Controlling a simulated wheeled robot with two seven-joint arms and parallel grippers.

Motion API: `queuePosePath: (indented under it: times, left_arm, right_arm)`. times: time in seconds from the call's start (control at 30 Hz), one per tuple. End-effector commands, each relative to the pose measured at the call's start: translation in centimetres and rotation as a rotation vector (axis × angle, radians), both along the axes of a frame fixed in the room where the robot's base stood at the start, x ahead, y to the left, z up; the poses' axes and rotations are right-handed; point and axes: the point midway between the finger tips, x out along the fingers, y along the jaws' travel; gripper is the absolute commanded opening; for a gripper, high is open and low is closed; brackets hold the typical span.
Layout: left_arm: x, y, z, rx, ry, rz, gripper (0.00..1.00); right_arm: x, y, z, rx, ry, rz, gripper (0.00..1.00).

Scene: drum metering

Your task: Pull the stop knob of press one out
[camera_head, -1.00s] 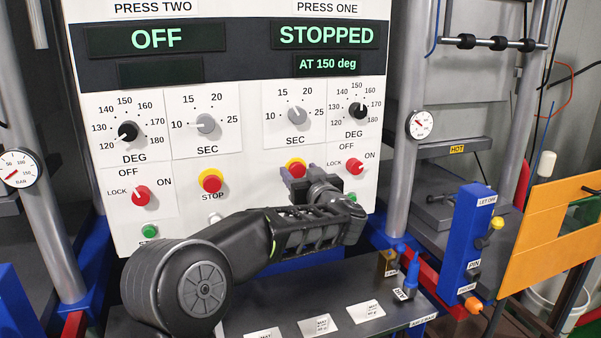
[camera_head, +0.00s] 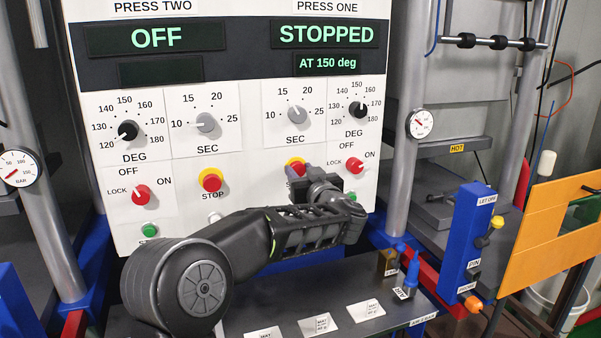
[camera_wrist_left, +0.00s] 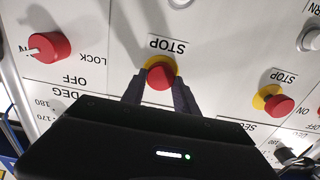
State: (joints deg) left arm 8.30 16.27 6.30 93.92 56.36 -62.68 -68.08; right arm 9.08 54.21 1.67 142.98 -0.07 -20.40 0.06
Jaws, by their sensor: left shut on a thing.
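The stop knob of press one (camera_head: 294,164), a red mushroom knob on a yellow collar, is on the right half of the white control panel and is partly covered by my left gripper. The same red knob (camera_wrist_left: 160,76) shows in the left wrist view, between the two dark fingers. My left gripper (camera_head: 301,172) is shut on it, with a finger on each side. The display of press one (camera_head: 326,36) reads STOPPED, with AT 150 deg (camera_head: 327,64) under it. My right gripper is not in view.
The red key switch of press one (camera_head: 354,165) is close to the right of my gripper. The stop knob of press two (camera_head: 211,180) is to the left. A dark shelf (camera_head: 290,290) with labelled mats lies below my arm. A blue control box (camera_head: 468,240) stands at the right.

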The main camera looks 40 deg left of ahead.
Motion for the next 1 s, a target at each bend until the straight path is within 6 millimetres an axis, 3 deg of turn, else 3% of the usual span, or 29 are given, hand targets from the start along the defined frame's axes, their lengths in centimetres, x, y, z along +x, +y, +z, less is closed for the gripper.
queuePosePath:
  times: [0.67,0.83,1.0]
  left_arm:
    - [0.0,0.0,0.0,0.0,0.0,0.0,0.0]
    - [-0.3,-0.7,0.3,0.0,0.002,-0.002,0.0]
    - [-0.5,-0.8,-0.1,-0.001,0.001,-0.001,0.0]
  right_arm:
    - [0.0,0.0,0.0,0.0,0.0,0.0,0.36]
    - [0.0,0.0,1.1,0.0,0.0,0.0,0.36]
    - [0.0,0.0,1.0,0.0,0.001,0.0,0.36]
